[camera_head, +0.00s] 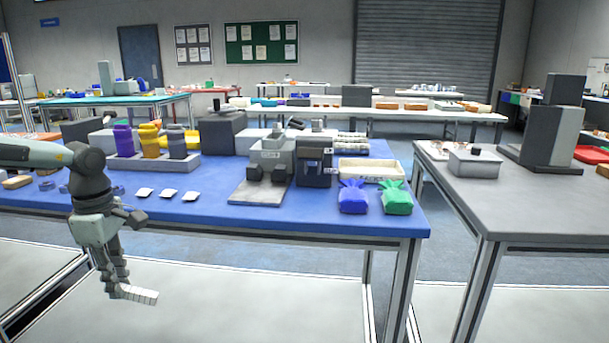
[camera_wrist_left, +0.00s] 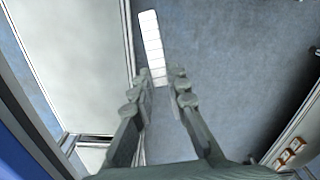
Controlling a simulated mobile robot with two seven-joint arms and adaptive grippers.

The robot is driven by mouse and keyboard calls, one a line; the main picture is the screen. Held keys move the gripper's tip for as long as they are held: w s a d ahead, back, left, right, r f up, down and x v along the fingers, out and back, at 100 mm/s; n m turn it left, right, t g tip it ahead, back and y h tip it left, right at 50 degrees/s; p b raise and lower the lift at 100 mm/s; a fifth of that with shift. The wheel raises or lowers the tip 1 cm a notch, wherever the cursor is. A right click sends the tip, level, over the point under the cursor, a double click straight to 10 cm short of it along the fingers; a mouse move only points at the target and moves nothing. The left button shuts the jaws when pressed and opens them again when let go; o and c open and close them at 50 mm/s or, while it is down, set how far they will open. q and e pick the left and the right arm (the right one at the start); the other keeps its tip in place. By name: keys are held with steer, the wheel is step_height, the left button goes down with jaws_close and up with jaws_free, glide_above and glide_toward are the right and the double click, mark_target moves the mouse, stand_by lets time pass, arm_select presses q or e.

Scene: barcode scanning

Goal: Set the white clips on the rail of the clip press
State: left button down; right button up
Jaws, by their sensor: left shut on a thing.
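My left gripper (camera_head: 114,284) hangs below table height, in front of the blue table's near edge, shut on a white segmented strip (camera_head: 138,295). In the left wrist view the strip (camera_wrist_left: 152,45) extends beyond the fingertips (camera_wrist_left: 161,80). Three small white pieces (camera_head: 168,193), which look like clips, lie apart in a row on the blue table. A grey machine (camera_head: 272,155) on a flat plate, perhaps the clip press, stands mid-table; a dark machine (camera_head: 315,165) is beside it. I cannot make out the rail. My right gripper is not in view.
Purple, yellow and grey containers (camera_head: 150,140) stand at the back left. A grey table (camera_head: 520,215) stands to the right, past a gap.

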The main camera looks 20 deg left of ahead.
mark_target(155, 302)
arm_select(q)
steer(key=d+f+m, duration=0.1)
steer(key=d, duration=0.1)
steer(key=w+d+f+m, duration=0.1)
steer(key=d+f+m, duration=0.1)
steer(key=w+d+f+m, duration=0.1)
steer(key=d, duration=0.1)
steer(key=shift+w+d+f+m, duration=0.15)
steer(key=shift+d+m, duration=0.05)
steer(key=shift+m, duration=0.2)
steer(key=w+d+m, duration=0.4)
steer(key=d+m, duration=0.5)
steer(key=d, duration=0.5)
steer(key=w+d+m, duration=0.4)
steer(key=d+m, duration=0.6)
steer(key=d, duration=0.4)
steer(key=shift+w, duration=0.2)
steer(key=shift+d+f, duration=0.15)
steer(key=shift+d, duration=0.05)
